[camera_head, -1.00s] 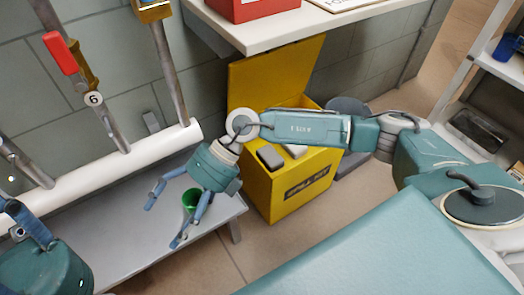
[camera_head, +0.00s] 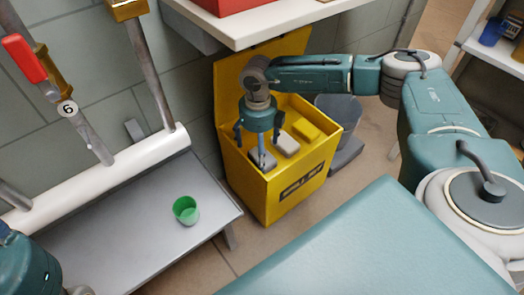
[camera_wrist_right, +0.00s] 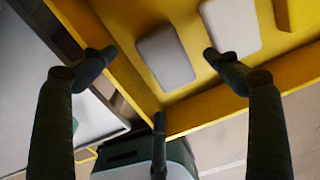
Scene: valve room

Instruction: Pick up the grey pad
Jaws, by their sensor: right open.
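The grey pad (camera_head: 263,160) lies in the yellow box (camera_head: 262,197), at its left end, and is partly hidden behind a finger. In the right wrist view the pad (camera_wrist_right: 166,57) shows between the fingers, beyond them. My right gripper (camera_head: 258,150) points down over the box's left end, open and empty, its fingers spread to either side of the pad. The fingertips also frame it in the wrist view (camera_wrist_right: 160,58); contact cannot be told. My left gripper (camera_head: 18,262) shows only in part at the lower left corner; its fingertips are not clear.
A paler pad (camera_head: 287,144) and a yellow block (camera_head: 306,130) lie beside the grey pad. The box's raised lid (camera_head: 232,88) and walls surround the gripper. A white shelf (camera_head: 262,27) overhangs behind. A green cup (camera_head: 186,210) stands on the grey bench (camera_head: 130,235).

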